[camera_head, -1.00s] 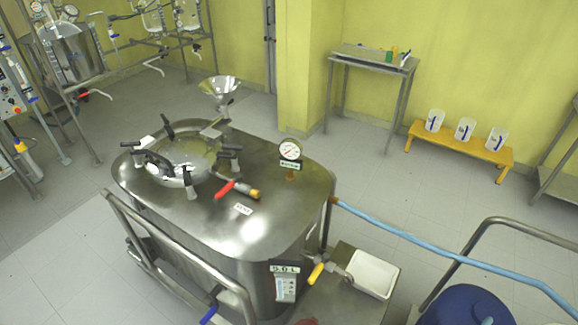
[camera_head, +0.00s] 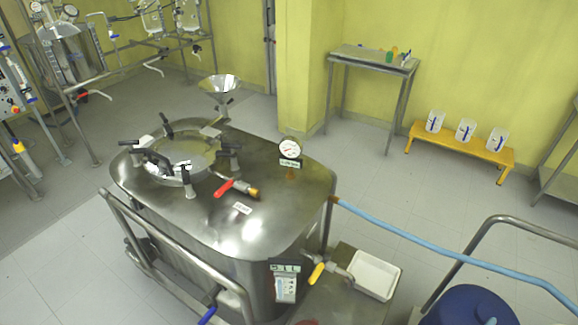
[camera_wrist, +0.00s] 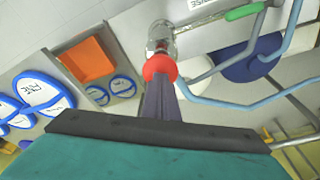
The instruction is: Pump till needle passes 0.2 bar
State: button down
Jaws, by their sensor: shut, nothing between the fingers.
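The pressure gauge (camera_head: 290,149), round and white-faced, stands on top of the steel vessel (camera_head: 255,215) in the head view; its needle is too small to read. A red round knob (camera_wrist: 160,67) on a clear, shiny fitting shows in the wrist view. My gripper (camera_wrist: 163,90) is shut with nothing between its dark fingers. Its tips are right at the knob; I cannot tell whether they touch it. My gripper is not seen in the head view, where only a bit of red (camera_head: 305,322) shows at the bottom edge.
A red-handled valve (camera_head: 235,187) and a clamped round lid (camera_head: 185,155) are on the vessel top. A blue hose (camera_head: 440,245) runs right, above a blue drum (camera_head: 468,308). A white tray (camera_head: 375,275) stands beside the vessel.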

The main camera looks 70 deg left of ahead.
jog(key=shift+s+f+b, duration=0.1)
jog(key=shift+f+b, duration=0.5)
jog(key=shift+f, duration=1)
jog(key=shift+r, duration=0.15)
jog(key=shift+w+p+v, duration=0.25)
jog(key=shift+p+v, duration=0.6)
jog(key=shift+v, duration=0.45)
jog(key=shift+w+p+v, duration=0.3)
jog(key=shift+p+v, duration=0.6)
jog(key=shift+v, duration=0.4)
jog(key=shift+w+p+v, duration=0.25)
jog(key=shift+p+v, duration=0.6)
jog(key=shift+v, duration=0.4)
jog(key=shift+w+r, duration=0.1)
jog(key=shift+r, duration=0.1)
jog(key=shift+f, duration=0.2)
